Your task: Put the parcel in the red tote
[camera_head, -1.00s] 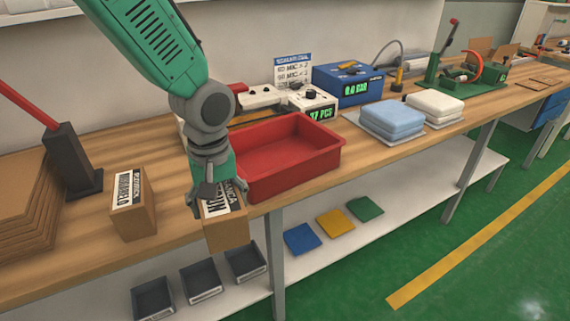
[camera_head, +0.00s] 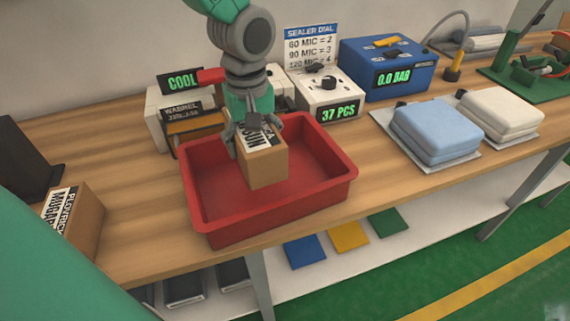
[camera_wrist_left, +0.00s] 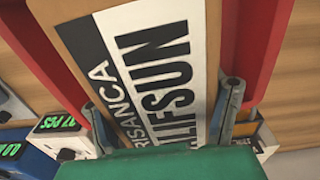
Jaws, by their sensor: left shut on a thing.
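The parcel (camera_head: 264,169), a brown box with a white and black label, is held upright by my left gripper (camera_head: 254,134). In the head view it is over the inside of the red tote (camera_head: 210,229), towards its middle. I cannot tell whether its bottom touches the tote floor. The left wrist view shows the parcel (camera_wrist_left: 85,32) between the two fingers of the gripper (camera_wrist_left: 162,112), with red tote walls (camera_wrist_left: 262,45) on both sides. The tote looks otherwise empty. My right gripper is not in view.
Another labelled box (camera_head: 88,228) stands left of the tote. Behind it are a sealer (camera_head: 160,118), a counter reading 37 PCS (camera_head: 330,93) and a blue device (camera_head: 390,68). Folded blue (camera_head: 435,130) and white (camera_head: 500,112) bundles lie to the right.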

